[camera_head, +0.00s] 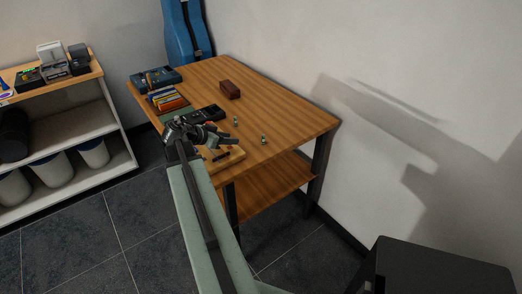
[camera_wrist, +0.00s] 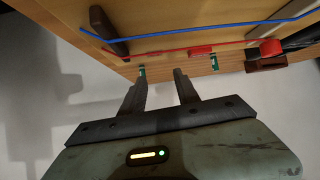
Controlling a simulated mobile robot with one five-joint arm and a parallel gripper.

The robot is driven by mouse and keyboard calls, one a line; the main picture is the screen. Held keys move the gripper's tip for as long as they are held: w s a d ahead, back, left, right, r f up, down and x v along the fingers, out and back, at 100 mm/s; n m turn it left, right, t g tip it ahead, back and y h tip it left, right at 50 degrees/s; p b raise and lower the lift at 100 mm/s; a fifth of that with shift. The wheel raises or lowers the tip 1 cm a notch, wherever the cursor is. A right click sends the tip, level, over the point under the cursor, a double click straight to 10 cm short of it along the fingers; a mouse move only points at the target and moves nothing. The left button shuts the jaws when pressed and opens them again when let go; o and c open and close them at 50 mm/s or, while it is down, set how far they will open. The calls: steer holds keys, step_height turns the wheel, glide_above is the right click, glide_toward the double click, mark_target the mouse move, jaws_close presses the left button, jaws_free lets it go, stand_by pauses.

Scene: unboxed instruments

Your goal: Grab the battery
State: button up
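Two small green battery-like cylinders stand on the wooden table in the head view, one (camera_head: 236,120) farther back and one (camera_head: 264,139) nearer the right front edge. The wrist view shows two small green items, one (camera_wrist: 142,72) just beyond the left fingertip and one (camera_wrist: 214,62) to the right of the fingers. I cannot tell which matches which. My gripper (camera_wrist: 159,77) is open, its two dark fingers apart with nothing between them. In the head view my gripper (camera_head: 222,141) is over the table's front part, left of the nearer cylinder; its fingers are small there.
A wooden board (camera_head: 228,160) lies under my gripper; blue and red wires (camera_wrist: 200,41) cross the wrist view. A black device (camera_head: 208,113), a brown block (camera_head: 230,90) and a blue case (camera_head: 157,78) are on the table (camera_head: 285,112). Its right side is clear.

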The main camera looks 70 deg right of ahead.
steer(key=m+g, duration=0.1)
steer(key=m, duration=0.1)
glide_toward(263, 136)
steer(key=shift+s+d+f+b, duration=0.2)
steer(key=shift+d+f+b, duration=0.1)
steer(key=shift+d+f, duration=0.85)
steer(key=shift+b+x, duration=0.6)
steer(key=shift+x, duration=0.45)
steer(key=shift+s+r+b+x, duration=0.15)
steer(key=shift+b+x, duration=0.4)
steer(key=shift+x, duration=0.85)
steer(key=shift+s+r+b+x, duration=0.15)
steer(key=shift+b+x, duration=0.35)
steer(key=shift+x, duration=0.9)
steer(key=shift+w+r, duration=0.1)
steer(key=shift+w, duration=0.05)
jaws_close()
